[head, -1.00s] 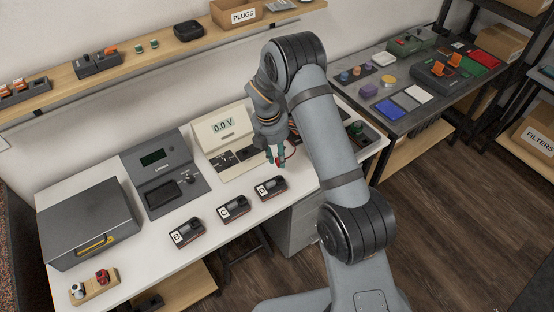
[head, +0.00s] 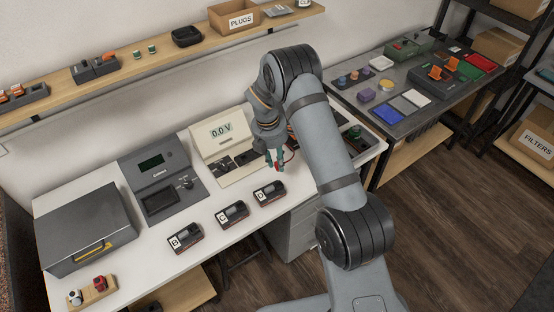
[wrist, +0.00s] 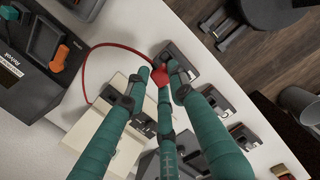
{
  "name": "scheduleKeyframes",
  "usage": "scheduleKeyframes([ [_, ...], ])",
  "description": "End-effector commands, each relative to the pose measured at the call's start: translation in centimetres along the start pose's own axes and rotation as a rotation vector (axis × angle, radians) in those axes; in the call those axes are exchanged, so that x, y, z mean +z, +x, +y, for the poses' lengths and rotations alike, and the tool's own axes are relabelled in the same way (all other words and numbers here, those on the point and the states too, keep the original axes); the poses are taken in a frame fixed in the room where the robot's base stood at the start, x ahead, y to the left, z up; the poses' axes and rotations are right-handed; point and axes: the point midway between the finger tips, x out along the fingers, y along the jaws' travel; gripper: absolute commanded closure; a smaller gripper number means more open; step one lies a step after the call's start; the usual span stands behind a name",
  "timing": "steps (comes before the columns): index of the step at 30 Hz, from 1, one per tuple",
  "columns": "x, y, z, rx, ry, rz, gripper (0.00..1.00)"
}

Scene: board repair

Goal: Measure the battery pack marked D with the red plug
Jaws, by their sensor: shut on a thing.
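The battery pack marked D (head: 268,194) is a dark block with a white label, the rightmost of three packs near the bench's front edge. In the wrist view its body (wrist: 182,62) shows just beyond my fingers. My gripper (head: 277,164) is shut on the red plug (wrist: 162,77), whose red cable (wrist: 88,58) curves off to the left. The plug is close to pack D, behind it in the head view. I cannot tell whether they touch. The cream meter (head: 219,145) behind the packs reads 0.0 V.
Packs C (head: 232,213) and B (head: 185,238) lie in a row to the left. A grey instrument (head: 160,170) and a grey box (head: 85,228) stand on the white bench. A wooden holder (head: 94,290) carries a white and a red piece at the front left.

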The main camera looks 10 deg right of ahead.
Motion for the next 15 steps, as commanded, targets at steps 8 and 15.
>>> scheduleKeyframes([
  [8,-0.3,2.1,0.0,0.0,0.0,0.0,1.0],
  [15,-0.6,3.6,0.0,0.0,-0.001,0.0,1.0],
])
